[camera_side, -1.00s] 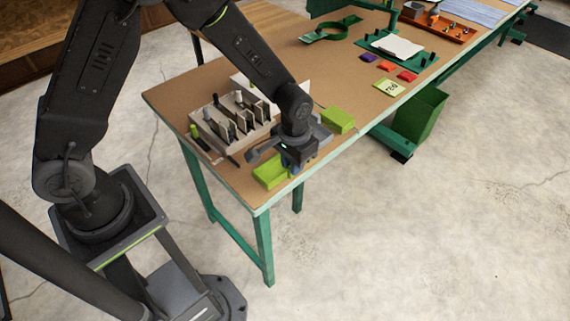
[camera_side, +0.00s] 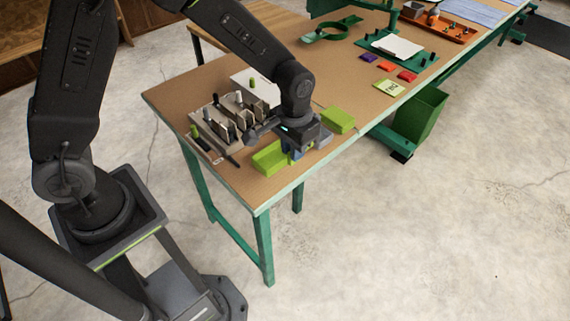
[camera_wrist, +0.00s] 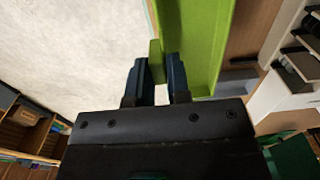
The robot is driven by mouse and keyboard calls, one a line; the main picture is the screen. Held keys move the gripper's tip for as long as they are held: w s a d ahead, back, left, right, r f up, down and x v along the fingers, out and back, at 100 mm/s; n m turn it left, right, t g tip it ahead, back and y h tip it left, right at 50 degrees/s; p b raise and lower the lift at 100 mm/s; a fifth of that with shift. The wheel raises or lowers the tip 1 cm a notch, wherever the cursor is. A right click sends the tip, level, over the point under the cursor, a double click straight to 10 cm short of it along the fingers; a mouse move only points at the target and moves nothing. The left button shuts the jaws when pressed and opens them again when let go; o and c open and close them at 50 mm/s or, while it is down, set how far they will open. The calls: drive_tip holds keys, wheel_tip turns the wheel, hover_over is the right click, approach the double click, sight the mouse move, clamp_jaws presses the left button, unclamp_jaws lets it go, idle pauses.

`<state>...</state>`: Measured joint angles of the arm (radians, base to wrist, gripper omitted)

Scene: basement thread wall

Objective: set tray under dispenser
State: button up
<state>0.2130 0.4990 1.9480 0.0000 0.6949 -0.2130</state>
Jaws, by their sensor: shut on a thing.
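A lime-green tray (camera_side: 266,160) is at the near edge of the tabletop, beside the dispenser. The beige dispenser (camera_side: 207,125), with several dark slots and knobs, stands left of and behind the tray. Part of the dispenser also shows at the right of the wrist view (camera_wrist: 288,92). I cannot tell whether the tray touches the table.
A second lime-green box (camera_side: 339,120) stands right of my gripper. A white sheet (camera_side: 262,88) lies behind the dispenser. Small purple, orange and red pieces and a yellow-green card (camera_side: 389,87) lie further along the table. The table's front edge is close to the tray.

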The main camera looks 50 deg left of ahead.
drive_tip(key=shift+a+f, duration=0.25)
drive_tip(key=shift+a, duration=1.1)
drive_tip(key=shift+a+f, duration=0.25)
drive_tip(key=shift+a, duration=1.15)
drive_tip(key=shift+a+f, duration=0.25)
drive_tip(key=shift+a, duration=1.1)
drive_tip(key=shift+f, duration=0.15)
drive_tip(key=shift+f, duration=1.55)
drive_tip(key=o, duration=0.8)
drive_tip(key=shift+o, duration=0.2)
drive_tip(key=shift+r, duration=0.1)
